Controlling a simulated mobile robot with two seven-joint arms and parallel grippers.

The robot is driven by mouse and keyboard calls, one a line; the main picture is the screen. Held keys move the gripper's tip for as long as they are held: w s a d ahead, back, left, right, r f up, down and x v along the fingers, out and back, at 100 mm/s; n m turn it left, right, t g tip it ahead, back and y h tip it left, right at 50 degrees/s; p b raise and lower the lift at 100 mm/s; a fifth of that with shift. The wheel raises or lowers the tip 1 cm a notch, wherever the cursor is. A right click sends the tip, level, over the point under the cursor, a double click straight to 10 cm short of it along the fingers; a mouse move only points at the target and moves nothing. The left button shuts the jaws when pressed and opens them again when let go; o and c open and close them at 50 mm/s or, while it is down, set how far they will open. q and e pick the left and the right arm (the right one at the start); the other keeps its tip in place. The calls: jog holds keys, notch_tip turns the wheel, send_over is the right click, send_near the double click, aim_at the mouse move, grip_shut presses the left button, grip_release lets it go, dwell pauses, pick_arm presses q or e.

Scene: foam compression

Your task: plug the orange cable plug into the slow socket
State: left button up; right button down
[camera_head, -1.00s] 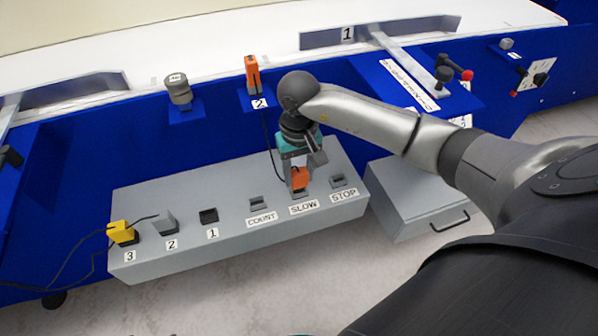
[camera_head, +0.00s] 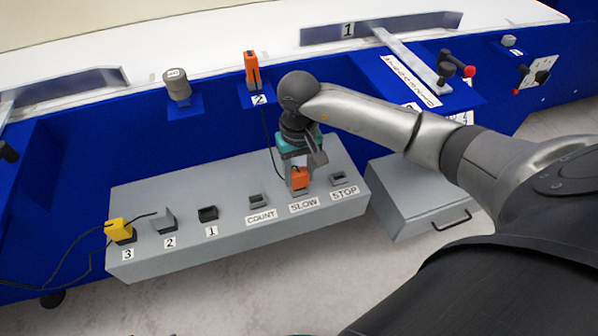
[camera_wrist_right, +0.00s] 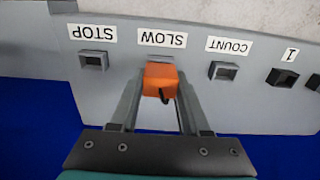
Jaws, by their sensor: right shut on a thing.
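The orange cable plug (camera_head: 300,179) is between the fingers of my right gripper (camera_head: 298,173), which is shut on it. In the right wrist view the plug (camera_wrist_right: 160,80) sits between both fingers (camera_wrist_right: 160,92), with its dark cable end towards the gripper. The plug is at the slow socket (camera_wrist_right: 157,59), which is mostly hidden behind it; only a grey edge shows beside the SLOW label (camera_wrist_right: 162,39). I cannot tell how far in the plug is. My left gripper is not in view.
The grey socket box (camera_head: 240,228) also has the empty COUNT (camera_head: 259,200) and STOP (camera_head: 339,178) sockets on either side. A yellow plug (camera_head: 118,230) sits in socket 3. A dark cable (camera_head: 264,135) runs from an orange device (camera_head: 251,68) towards my gripper.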

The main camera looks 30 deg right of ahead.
aim_at(299, 172)
jog(key=shift+f+b, duration=0.45)
jog(key=shift+f, duration=0.1)
jog(key=shift+c, duration=1.5)
grip_release()
jog(key=shift+r+p, duration=2.05)
jog(key=shift+r, duration=1)
